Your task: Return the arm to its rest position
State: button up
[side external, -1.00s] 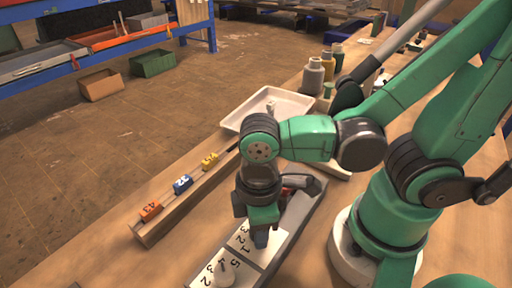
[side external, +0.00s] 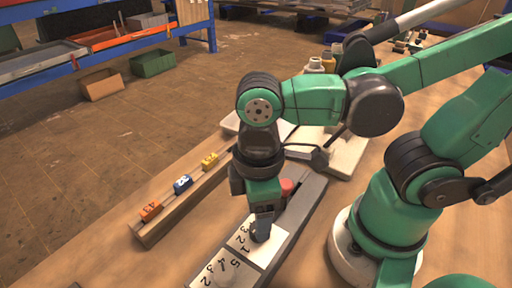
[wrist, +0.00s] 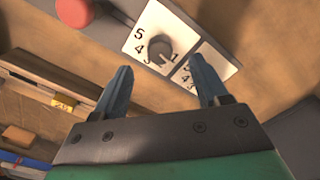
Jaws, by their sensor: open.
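My gripper (side external: 262,230) is open and empty, pointing down over the grey control box (side external: 298,208) with white numbered dial panels. In the wrist view, my two blue fingers (wrist: 163,85) are spread apart. A grey knob (wrist: 160,47) on a numbered white panel (wrist: 143,28) shows beyond the gap between them, with nothing gripped. A second numbered panel (wrist: 216,65) lies partly behind the right finger. In the side view, the lower panel (side external: 228,268) shows near the bottom edge, and my gripper covers part of the upper one. A red button (side external: 287,187) sits farther up the box.
A white tray (side external: 345,155) and bottles stand behind my arm.

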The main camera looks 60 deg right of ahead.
jog(key=shift+r, duration=0.55)
jog(key=w+d+r+m+t, duration=0.3)
jog(key=w+d+m+t, duration=0.4)
jog(key=w+d+m, duration=0.2)
jog(key=shift+w+d, duration=0.35)
jog(key=shift+d, duration=0.45)
jog(key=shift+a, duration=0.1)
